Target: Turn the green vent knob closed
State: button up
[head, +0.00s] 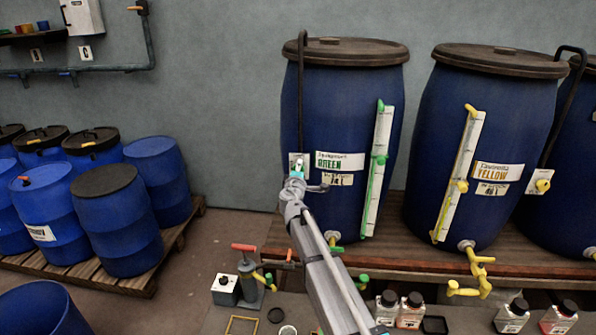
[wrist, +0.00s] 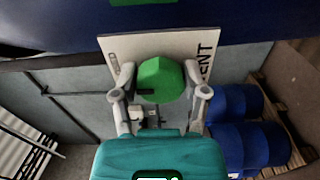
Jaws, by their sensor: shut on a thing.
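The green vent knob (wrist: 161,82) shows in the wrist view in front of a white plate (wrist: 118,46) with "VENT" lettered along its right edge. A short dark mark shows at the knob's left side. My gripper (wrist: 162,88) has one finger on each side of the knob and is shut on it. In the head view my gripper (head: 297,173) is at the small white plate (head: 293,158) left of the label on the blue vat (head: 345,100) marked GREEN. The knob is mostly hidden there by my gripper.
A black pipe (head: 301,90) runs down the vat just above the plate. A green-fitted level gauge (head: 378,170) stands to the right. The YELLOW vat (head: 480,140) is farther right. Bottles (head: 387,306) and a hand pump (head: 247,275) stand low in front. Blue drums (head: 115,220) stand left.

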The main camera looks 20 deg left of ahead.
jog(key=o, duration=1.2)
jog(key=shift+c, duration=0.2)
jog(key=shift+s, duration=0.1)
jog(key=v, duration=1.1)
jog(key=shift+s, duration=0.4)
jog(key=shift+d+f, duration=0.1)
jog(key=shift+d, duration=0.05)
